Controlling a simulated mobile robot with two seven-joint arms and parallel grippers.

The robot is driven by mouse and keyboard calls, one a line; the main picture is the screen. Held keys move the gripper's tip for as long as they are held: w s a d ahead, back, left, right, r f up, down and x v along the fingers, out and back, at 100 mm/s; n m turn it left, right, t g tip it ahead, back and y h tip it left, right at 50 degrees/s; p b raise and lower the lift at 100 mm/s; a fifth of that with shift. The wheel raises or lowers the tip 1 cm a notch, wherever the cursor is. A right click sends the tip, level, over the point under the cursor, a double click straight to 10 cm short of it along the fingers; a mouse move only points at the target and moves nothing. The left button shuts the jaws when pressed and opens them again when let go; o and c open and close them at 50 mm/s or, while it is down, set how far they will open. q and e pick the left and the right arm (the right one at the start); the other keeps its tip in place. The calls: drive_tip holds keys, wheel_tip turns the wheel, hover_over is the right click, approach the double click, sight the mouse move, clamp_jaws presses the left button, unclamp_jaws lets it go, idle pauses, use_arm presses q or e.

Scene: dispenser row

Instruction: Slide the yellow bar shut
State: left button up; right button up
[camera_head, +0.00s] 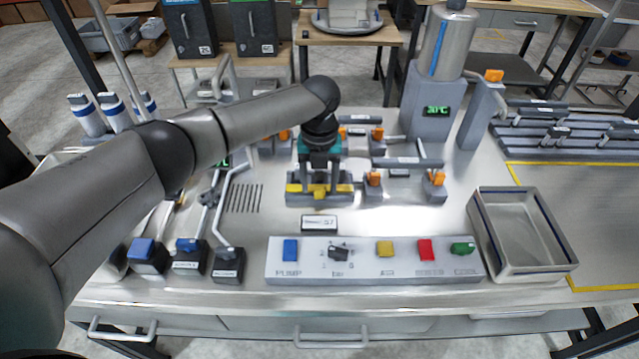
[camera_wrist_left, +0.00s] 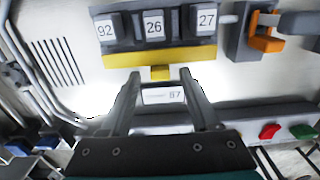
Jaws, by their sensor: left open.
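The yellow bar (camera_head: 296,189) runs along the front of a dark grey block (camera_head: 344,199) on the metal bench. In the left wrist view the yellow bar (camera_wrist_left: 125,59) lies below three number tiles reading 92, 26 and 27 (camera_wrist_left: 206,20), with a small yellow tab (camera_wrist_left: 160,72) at its middle. My left gripper (camera_head: 319,180) points down over the block and partly hides it. In its wrist view the left gripper (camera_wrist_left: 160,76) is open, with one fingertip on each side of the tab. Contact with the tab cannot be told. My right gripper is not in view.
A button panel (camera_head: 365,268) stands in front, with a small label plate (camera_head: 319,223) behind it. Orange-handled valves (camera_head: 374,178) are close on the right. Bent levers (camera_head: 228,215) stand left. An empty metal tray (camera_head: 530,265) sits at the right.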

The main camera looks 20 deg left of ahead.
use_arm(q)
drive_tip(key=shift+f, duration=0.3)
clamp_jaws()
idle(0.4)
idle(0.9)
